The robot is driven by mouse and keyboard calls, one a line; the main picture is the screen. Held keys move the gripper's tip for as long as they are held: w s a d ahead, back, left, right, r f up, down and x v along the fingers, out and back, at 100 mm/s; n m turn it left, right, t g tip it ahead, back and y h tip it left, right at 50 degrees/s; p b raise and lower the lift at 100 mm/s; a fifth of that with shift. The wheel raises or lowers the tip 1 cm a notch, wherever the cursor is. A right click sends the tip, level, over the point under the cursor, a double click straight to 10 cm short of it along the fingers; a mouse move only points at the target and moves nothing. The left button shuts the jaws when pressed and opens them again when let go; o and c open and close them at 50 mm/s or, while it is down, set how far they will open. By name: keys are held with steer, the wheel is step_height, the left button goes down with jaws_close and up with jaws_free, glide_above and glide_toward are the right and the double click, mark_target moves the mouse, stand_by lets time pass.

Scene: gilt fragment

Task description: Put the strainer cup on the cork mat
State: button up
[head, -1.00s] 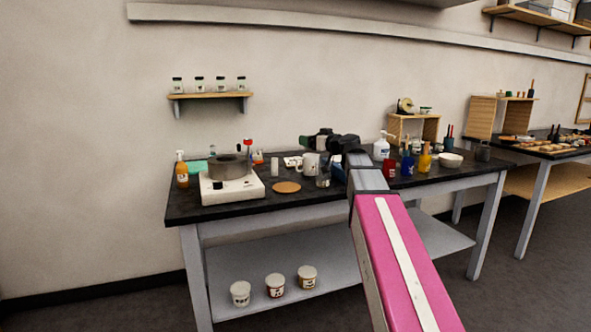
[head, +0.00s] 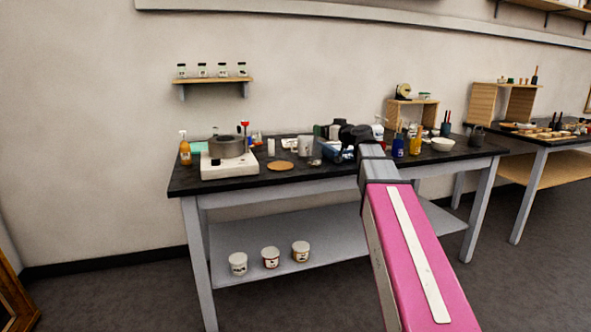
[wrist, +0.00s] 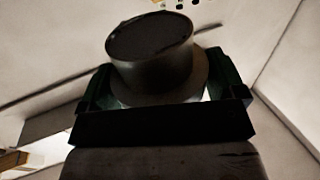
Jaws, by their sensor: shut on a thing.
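The strainer cup (wrist: 150,50) shows in the wrist view as a dark grey metal cup with a wide round top and a flared lower rim. My gripper (wrist: 160,88) is shut on it, with a green-edged finger on each side. The cork mat (head: 281,166) is a round tan disc lying flat and bare on the black bench top. In the head view my gripper (head: 332,132) is over the bench, to the right of the mat. I cannot make out the held cup clearly there.
A hot plate (head: 232,168) with a grey pot (head: 228,146) stands left of the mat. A white mug (head: 305,146) and a white cylinder (head: 271,147) stand behind it. Bottles and a white bowl (head: 443,144) are at the right. The bench edge in front of the mat is clear.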

steer(key=w+d+f+m+t+h, duration=0.1)
steer(key=d+f+m+t+h, duration=0.2)
steer(key=d+f+m+h, duration=0.3)
steer(key=d+h, duration=0.1)
steer(key=h, duration=0.3)
steer(key=shift+w+m, duration=0.2)
steer(key=shift+m, duration=0.1)
steer(key=shift+s+r, duration=0.1)
steer(key=shift+r, duration=0.05)
steer(key=shift+m+h, duration=0.3)
